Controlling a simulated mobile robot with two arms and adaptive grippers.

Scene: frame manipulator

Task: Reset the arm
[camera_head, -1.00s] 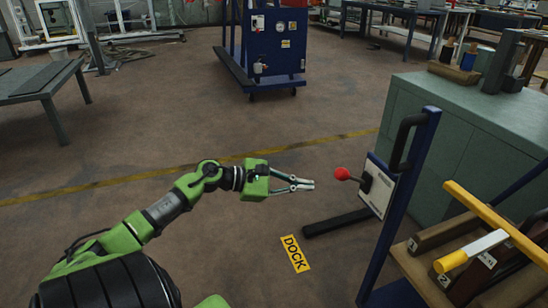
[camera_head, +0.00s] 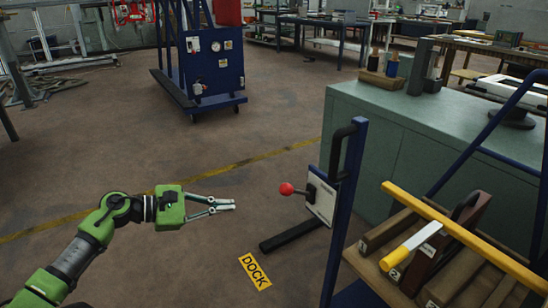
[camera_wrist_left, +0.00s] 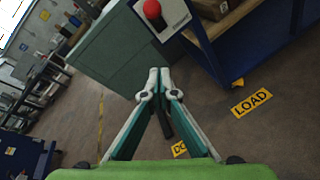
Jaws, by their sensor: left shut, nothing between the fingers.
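My left gripper (camera_head: 234,204) is shut and empty. In the head view its green arm reaches in from the lower left, with the fingers pointing right. A lever with a red ball knob (camera_head: 286,189) stands to the right of the fingertips, with a clear gap between them in the picture. The lever sits on a white panel (camera_head: 321,199) fixed to a blue upright frame. In the left wrist view the closed fingertips (camera_wrist_left: 159,80) are at the middle, and the red knob (camera_wrist_left: 152,9) shows above them. My right gripper is not in view.
A cart shelf (camera_head: 372,269) carrying wooden blocks and a yellow bar (camera_head: 462,236) stands at the right. A green cabinet (camera_head: 385,125) is behind the panel. A yellow DOCK sign (camera_head: 255,271) lies on the floor. Open floor lies left of the cabinet.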

